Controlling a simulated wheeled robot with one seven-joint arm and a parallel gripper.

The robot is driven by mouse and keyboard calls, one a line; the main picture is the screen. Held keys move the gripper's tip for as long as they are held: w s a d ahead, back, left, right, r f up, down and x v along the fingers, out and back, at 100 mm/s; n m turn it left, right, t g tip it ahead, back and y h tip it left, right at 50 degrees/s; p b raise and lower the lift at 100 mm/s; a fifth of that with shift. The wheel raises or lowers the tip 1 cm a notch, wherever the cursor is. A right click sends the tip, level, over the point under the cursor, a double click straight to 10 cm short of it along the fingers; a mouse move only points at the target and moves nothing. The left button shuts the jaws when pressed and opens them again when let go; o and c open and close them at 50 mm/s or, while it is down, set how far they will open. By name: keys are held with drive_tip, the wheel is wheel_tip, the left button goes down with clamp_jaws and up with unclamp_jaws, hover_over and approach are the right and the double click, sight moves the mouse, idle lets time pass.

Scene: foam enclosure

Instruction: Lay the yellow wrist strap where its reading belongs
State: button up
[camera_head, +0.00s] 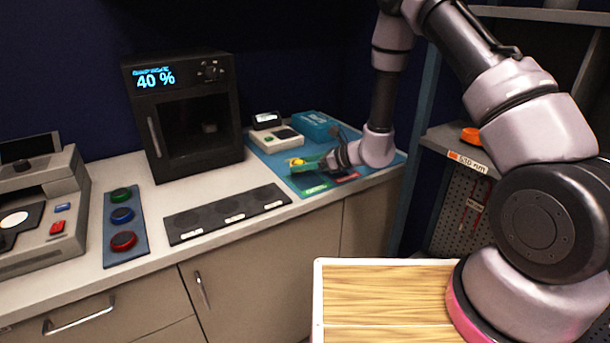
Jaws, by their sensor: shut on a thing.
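The yellow wrist strap (297,161) shows as a small yellow patch at the tip of my gripper (311,165). My gripper reaches in from the right, low over the blue mat (276,160), and is shut on the strap. Most of the strap is too small or hidden to make out. A green label (314,190) and a red label (347,178) lie along the mat's front edge, their words unreadable. A pale tester (277,139) with a small green spot stands behind the gripper on the left.
A small dark-faced device (266,120) and a teal box (314,125) stand at the mat's back. A black oven reading 40 % (184,114), a dark strip with round pads (228,213) and a panel of coloured knobs (123,226) are left. A shelf post (417,130) stands right.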

sight(303, 180)
drive_tip(key=shift+f, duration=1.8)
drive_tip(key=shift+f, duration=0.1)
drive_tip(key=o, duration=1.5)
drive_tip(key=shift+c, duration=0.2)
